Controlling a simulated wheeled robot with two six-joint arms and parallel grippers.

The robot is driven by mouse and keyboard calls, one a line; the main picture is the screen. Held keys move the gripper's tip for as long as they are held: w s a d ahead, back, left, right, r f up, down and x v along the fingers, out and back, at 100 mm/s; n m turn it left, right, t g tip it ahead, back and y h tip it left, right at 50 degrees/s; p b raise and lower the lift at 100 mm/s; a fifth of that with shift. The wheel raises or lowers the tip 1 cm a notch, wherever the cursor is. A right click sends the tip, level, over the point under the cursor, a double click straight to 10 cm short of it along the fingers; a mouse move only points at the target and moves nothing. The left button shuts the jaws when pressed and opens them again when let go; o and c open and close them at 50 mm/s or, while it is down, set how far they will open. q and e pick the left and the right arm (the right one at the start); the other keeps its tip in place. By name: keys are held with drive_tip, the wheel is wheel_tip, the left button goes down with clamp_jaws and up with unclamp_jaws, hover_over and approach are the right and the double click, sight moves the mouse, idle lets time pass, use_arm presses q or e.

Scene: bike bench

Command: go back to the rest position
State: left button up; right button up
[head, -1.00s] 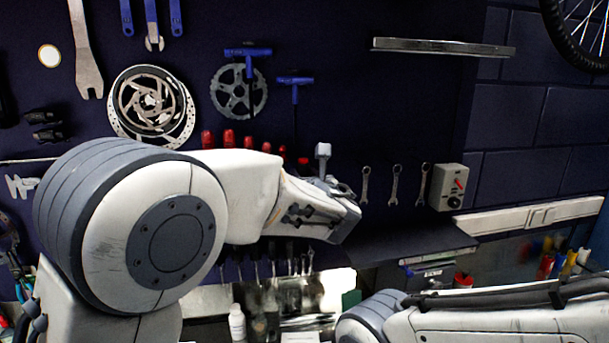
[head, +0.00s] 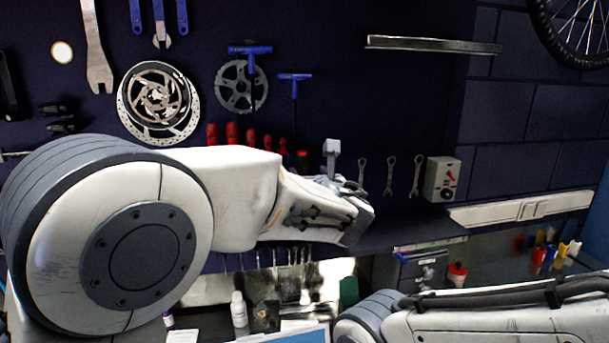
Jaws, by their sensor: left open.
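My left arm comes in from the left, with a large round white and grey joint and a white forearm reaching across the middle of the view. My left gripper (head: 352,215) is at its far end, in front of the dark tool wall (head: 330,100), and is open with nothing seen in it. Its fingers are small and partly hidden by the wrist. My right arm lies low across the bottom right corner. Its gripper is out of view.
The wall holds a brake disc (head: 158,103), a chainring (head: 240,87), several spanners (head: 391,176) and a grey switch box (head: 441,179). A metal rail (head: 433,45) sits above.

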use_arm(q)
drive_tip(key=s+a+f+n+g, duration=0.3)
drive_tip(key=s+f+n, duration=0.1)
drive_tip(key=s+f, duration=0.1)
drive_tip(key=s+a+f+n+g+b, duration=0.1)
drive_tip(key=s+a+f+n+g, duration=0.2)
drive_tip(key=s+f+n, duration=0.2)
drive_tip(key=s+a+f+n+g, duration=0.3)
drive_tip(key=s+f+n, duration=0.2)
drive_tip(key=s, duration=0.4)
drive_tip(key=shift+f+g+y+b, duration=0.3)
drive_tip(key=shift+f, duration=0.5)
drive_tip(key=s+d+f+n+g+h, duration=0.1)
drive_tip(key=s+f+n+g+h, duration=0.1)
drive_tip(key=s+n, duration=0.4)
drive_tip(key=s+d+f+n+g+h+b, duration=0.1)
drive_tip(key=s+f+n+g, duration=0.4)
drive_tip(key=s, duration=1)
wheel_tip(320, 180, down, 2)
drive_tip(key=shift+s+d+f+n+h, duration=0.1)
drive_tip(key=shift+s+d+n+h, duration=0.15)
drive_tip(key=shift+n+h, duration=0.6)
drive_tip(key=shift+w, duration=0.1)
